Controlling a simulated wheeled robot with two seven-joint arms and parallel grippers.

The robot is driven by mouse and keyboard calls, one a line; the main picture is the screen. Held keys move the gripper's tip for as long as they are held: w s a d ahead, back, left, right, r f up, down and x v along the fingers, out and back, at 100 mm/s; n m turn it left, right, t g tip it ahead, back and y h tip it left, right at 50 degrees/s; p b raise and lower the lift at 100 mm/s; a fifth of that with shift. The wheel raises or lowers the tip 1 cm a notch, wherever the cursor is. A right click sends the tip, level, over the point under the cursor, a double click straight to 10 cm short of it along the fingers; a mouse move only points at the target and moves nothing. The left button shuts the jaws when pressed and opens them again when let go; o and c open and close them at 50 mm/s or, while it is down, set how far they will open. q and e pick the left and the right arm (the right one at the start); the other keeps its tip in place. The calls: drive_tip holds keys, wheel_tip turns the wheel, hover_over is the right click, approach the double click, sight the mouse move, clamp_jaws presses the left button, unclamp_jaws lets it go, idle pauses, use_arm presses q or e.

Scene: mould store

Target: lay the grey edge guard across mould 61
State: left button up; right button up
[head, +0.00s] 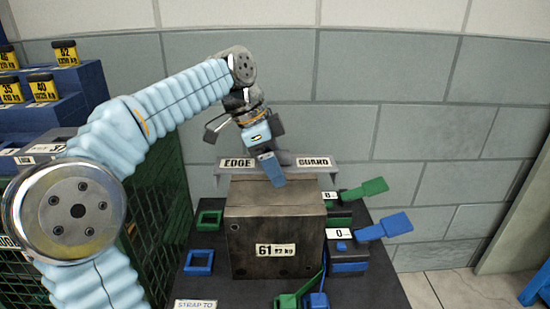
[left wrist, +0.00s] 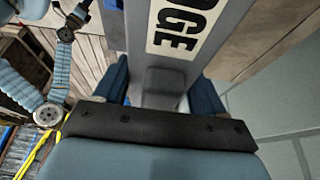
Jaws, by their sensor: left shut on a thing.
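The grey edge guard (head: 313,163) is a long bar with white EDGE and GUARD labels. My left gripper (head: 272,168) is shut on its middle. In the left wrist view, the guard (left wrist: 185,60) runs between the blue fingers of the left gripper (left wrist: 165,88). Mould 61 (head: 262,247) is a brown metal block with a label reading 61. The guard lies level along the far top edge of the mould in the head view. I cannot tell whether it touches the top or hangs just above. My right gripper is not in view.
The mould stands on a dark base (head: 370,290) with blue and green square loops (head: 199,262) at left. Ratchets with green (head: 364,189) and blue (head: 384,228) handles are at right. A green mesh cage (head: 160,200) and blue stepped shelves (head: 75,85) with yellow-labelled weights are at left.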

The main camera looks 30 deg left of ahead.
use_arm(q)
drive_tip(key=shift+f, duration=0.35)
drive_tip(key=shift+f+b, duration=0.65)
drive_tip(key=shift+f, duration=0.3)
drive_tip(key=shift+f+b, duration=1.15)
drive_tip(key=shift+f, duration=0.15)
